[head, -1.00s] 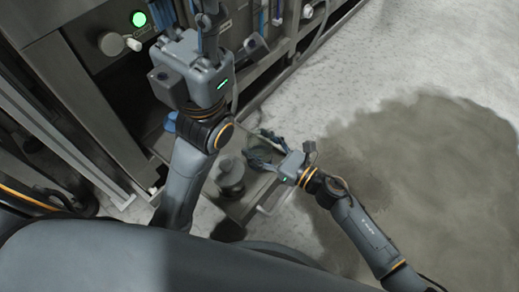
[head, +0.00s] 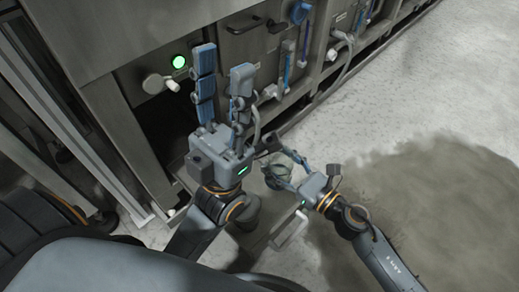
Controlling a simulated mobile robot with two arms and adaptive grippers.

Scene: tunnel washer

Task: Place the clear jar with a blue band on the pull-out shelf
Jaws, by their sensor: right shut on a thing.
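My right gripper (head: 277,160) is shut on a clear jar (head: 279,173), mostly hidden by the fingers; its blue band cannot be told from the blue finger pads. The pull-out shelf (head: 258,238) is a grey tray with a pale handle at its front, low beside the machine. The jar appears over or beside the shelf's far end; I cannot tell whether it touches. My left gripper (head: 223,72) is open and empty, its two blue-padded fingers pointing up the picture in front of the machine.
A grey round container (head: 244,209) stands on the shelf, partly behind my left wrist. The washer's metal front (head: 240,45) with a green lamp (head: 179,62), knobs and blue tubes runs along the top. A wet patch (head: 430,190) covers the floor at right, which is otherwise clear.

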